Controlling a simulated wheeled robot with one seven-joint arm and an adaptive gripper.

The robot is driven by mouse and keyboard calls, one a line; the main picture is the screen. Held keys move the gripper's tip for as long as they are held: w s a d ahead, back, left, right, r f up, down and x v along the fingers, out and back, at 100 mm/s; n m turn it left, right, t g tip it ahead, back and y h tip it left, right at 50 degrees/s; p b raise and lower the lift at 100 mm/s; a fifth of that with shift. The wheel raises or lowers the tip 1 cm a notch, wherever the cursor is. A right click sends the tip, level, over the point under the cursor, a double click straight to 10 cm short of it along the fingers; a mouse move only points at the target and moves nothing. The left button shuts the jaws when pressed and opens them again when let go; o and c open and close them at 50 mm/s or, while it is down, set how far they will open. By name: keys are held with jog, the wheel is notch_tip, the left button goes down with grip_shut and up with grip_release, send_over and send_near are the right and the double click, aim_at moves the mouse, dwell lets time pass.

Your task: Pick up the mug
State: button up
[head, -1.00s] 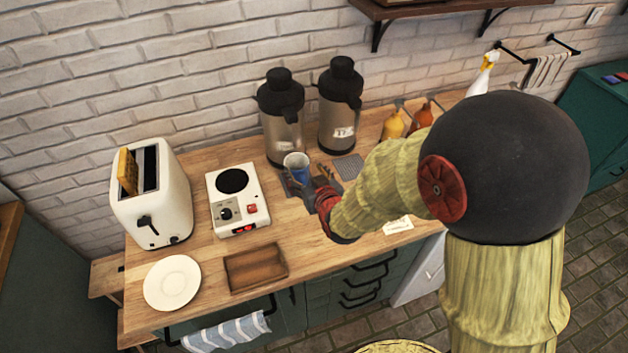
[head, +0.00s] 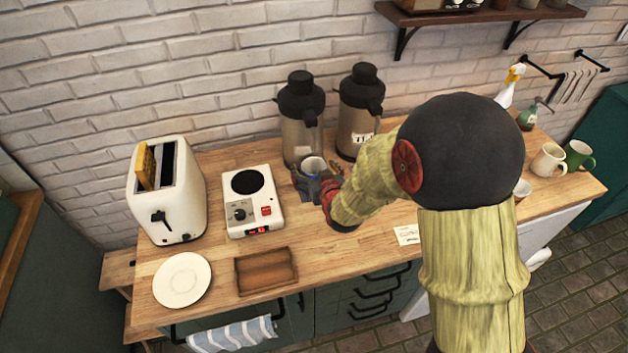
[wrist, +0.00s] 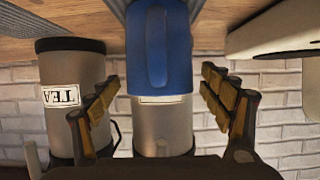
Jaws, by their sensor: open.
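The blue mug (head: 314,165) stands on the wooden counter in front of the two flasks; its lower part is hidden by my gripper in the head view. In the wrist view the mug (wrist: 158,50) shows inverted at top centre, between the two fingers in the picture. My gripper (head: 318,184) is right at the mug on its near side. In the wrist view my gripper (wrist: 160,100) has its fingers wide apart, with visible gaps to the mug on both sides. I cannot tell how deep the mug sits between them.
Two flasks (head: 300,110) stand close behind the mug. A hot plate (head: 248,200) and toaster (head: 168,190) are to the left. A plate (head: 182,280) and brown tray (head: 266,272) lie at the front. A white mug (head: 548,160) and green mug (head: 579,155) stand far right.

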aim_at(314, 144)
jog(key=shift+c, duration=0.4)
jog(key=shift+r, duration=0.1)
jog(key=c, duration=1.6)
jog(key=shift+c, duration=0.2)
jog(key=shift+r, duration=0.1)
jog(key=shift+r+p, duration=1.1)
jog(key=shift+r, duration=3.7)
